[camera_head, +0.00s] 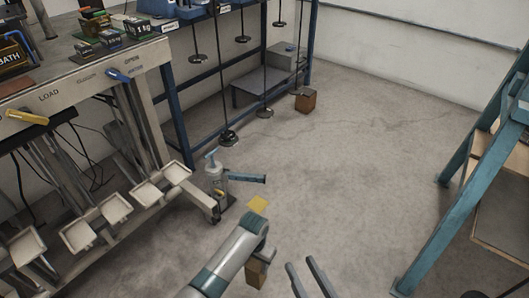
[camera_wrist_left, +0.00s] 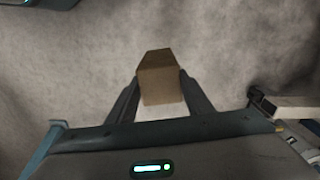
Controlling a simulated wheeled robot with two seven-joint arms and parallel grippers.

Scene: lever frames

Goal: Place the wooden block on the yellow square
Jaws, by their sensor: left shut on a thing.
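The wooden block (camera_wrist_left: 160,84) is between the two fingers of my left gripper (camera_wrist_left: 160,92) in the left wrist view. In the head view the block (camera_head: 256,273) hangs below my left gripper (camera_head: 262,252), which is shut on it. The arm partly covers the block there. The yellow square (camera_head: 258,204) lies flat on the floor, above the left gripper in the picture, and nothing lies on it. My right gripper (camera_head: 300,262) is at the bottom, right of the left one, with its two fingers apart and nothing between them.
A bench with pale pedals (camera_head: 117,208) fills the left. A brown cube (camera_head: 305,99) is near the back shelf. A blue frame (camera_head: 447,200) stands right. The middle floor is clear.

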